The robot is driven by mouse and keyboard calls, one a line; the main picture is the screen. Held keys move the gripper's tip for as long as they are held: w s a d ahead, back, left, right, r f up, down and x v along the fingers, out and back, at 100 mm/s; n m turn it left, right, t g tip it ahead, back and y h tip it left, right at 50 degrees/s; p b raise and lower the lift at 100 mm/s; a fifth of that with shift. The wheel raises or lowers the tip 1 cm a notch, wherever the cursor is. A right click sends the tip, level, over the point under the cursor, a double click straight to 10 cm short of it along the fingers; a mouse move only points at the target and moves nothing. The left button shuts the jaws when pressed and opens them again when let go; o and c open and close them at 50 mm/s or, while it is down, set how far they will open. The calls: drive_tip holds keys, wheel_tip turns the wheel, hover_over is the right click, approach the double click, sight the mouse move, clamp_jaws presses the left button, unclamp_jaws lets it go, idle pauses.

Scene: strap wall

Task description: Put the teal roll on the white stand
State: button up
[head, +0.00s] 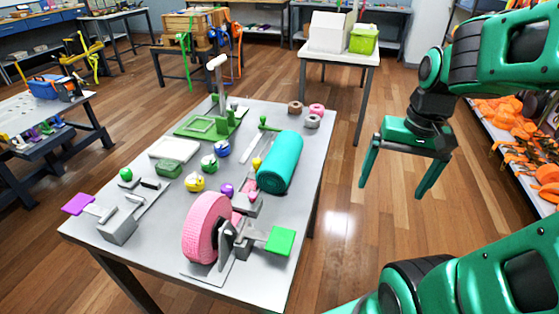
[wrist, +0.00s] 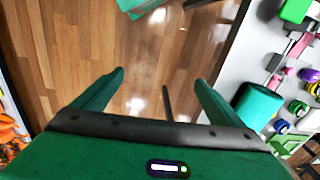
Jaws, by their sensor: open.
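The teal roll (head: 280,162) lies on the right side of the grey workbench (head: 160,262) in the head view. Part of it also shows at the right of the wrist view (wrist: 257,106). A white-topped stand (head: 340,56) is at the back, with a white box and a lime-green box on it. A low white slab (head: 174,149) lies on the workbench; I cannot tell for sure which of the two is the white stand. My gripper (head: 397,190) is open and empty, to the right of the workbench and apart from the roll. It also shows in the wrist view (wrist: 160,80).
A pink strap roll (head: 206,228) on a winder is at the workbench's front. Several small coloured ratchets lie left of the teal roll, and small rolls (head: 312,121) behind it. Wooden floor right of the workbench is clear. Orange straps (head: 510,115) fill the right shelves.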

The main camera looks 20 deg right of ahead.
drive_tip(key=w+a+r+t+y, duration=0.1)
drive_tip(key=w+a, duration=0.2)
drive_tip(key=w, duration=0.4)
drive_tip(key=w+a+t+y, duration=0.1)
drive_tip(key=w+a, duration=0.1)
drive_tip(key=w, duration=0.5)
drive_tip(key=y, duration=0.2)
approach(290, 148)
drive_tip(key=f, duration=0.2)
drive_tip(key=shift+m, duration=0.4)
drive_tip(key=x, duration=1)
drive_tip(key=shift+w+a+r, duration=0.1)
drive_tip(key=shift+w+a, duration=0.1)
drive_tip(key=shift+a, duration=0.25)
drive_tip(key=c, duration=1.3)
drive_tip(key=shift+r, duration=0.1)
